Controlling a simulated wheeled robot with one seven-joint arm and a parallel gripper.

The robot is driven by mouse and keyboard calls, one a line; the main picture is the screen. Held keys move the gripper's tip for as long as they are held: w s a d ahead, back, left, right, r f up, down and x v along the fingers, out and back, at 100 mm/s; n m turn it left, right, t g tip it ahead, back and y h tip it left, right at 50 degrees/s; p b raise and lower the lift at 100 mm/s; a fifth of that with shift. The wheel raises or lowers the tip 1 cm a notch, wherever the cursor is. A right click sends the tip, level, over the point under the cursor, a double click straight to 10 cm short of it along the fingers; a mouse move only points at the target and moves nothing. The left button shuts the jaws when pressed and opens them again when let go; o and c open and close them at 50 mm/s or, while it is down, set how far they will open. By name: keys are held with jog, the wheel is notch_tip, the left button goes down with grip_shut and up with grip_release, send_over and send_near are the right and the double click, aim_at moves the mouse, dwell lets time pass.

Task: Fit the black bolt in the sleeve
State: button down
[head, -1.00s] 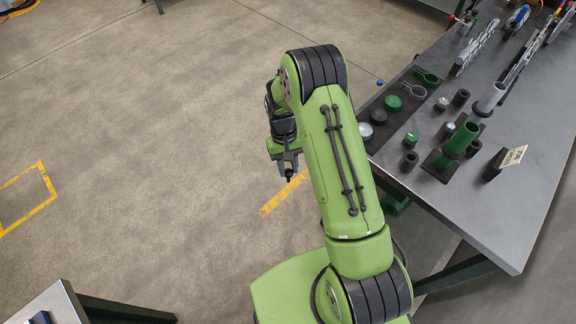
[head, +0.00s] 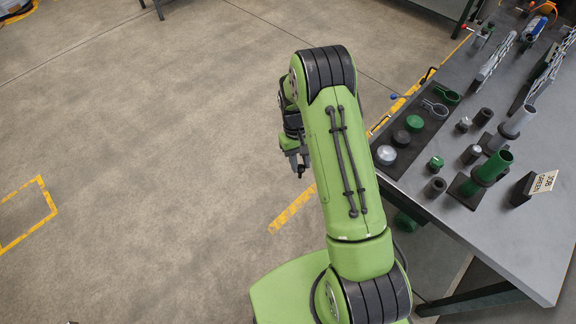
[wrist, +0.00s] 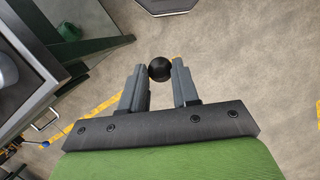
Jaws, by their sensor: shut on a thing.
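My gripper (head: 298,165) hangs over open floor, left of the workbench, with its fingers pointing down. In the wrist view my gripper (wrist: 159,85) is shut on the black bolt (wrist: 160,69), whose round dark head shows between the fingertips. In the head view the bolt is a tiny dark spot. A green upright tube (head: 495,165) on a dark square base and a grey upright tube (head: 518,121) behind it stand on the bench. Which one is the sleeve I cannot tell for sure. Both are well to the right of my gripper.
The grey bench (head: 505,235) fills the right side. A dark mat (head: 407,158) on its near left edge holds round caps and ring clamps. Several small cylinders (head: 434,187) stand beside it. A sign block (head: 530,187) reading "JOB GREEN" stands right of the green tube. The floor at left is clear.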

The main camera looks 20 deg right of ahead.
jog(key=s+d+r+n, duration=0.2)
jog(key=s+d, duration=0.1)
jog(key=d, duration=0.7)
jog(key=s+d+r+n+h+b, duration=0.1)
jog(key=s+d+r, duration=0.2)
jog(key=d, duration=0.6)
jog(key=s+d+r+n, duration=0.2)
jog(key=s+d, duration=0.2)
jog(key=d, duration=0.6)
jog(key=s+d+r+n, duration=0.2)
jog(key=s+d+r, duration=0.2)
jog(key=s+d, duration=0.4)
jog(key=shift+h, duration=0.4)
jog(key=f+b, duration=0.5)
jog(key=f, duration=0.1)
jog(key=f+b, duration=0.3)
jog(key=shift+s+a+f+b, duration=0.3)
jog(key=shift+s+f+b, duration=0.05)
jog(key=shift+s, duration=0.05)
jog(key=shift+r, duration=0.1)
jog(key=c, duration=0.8)
grip_release()
jog(key=shift+o, duration=0.2)
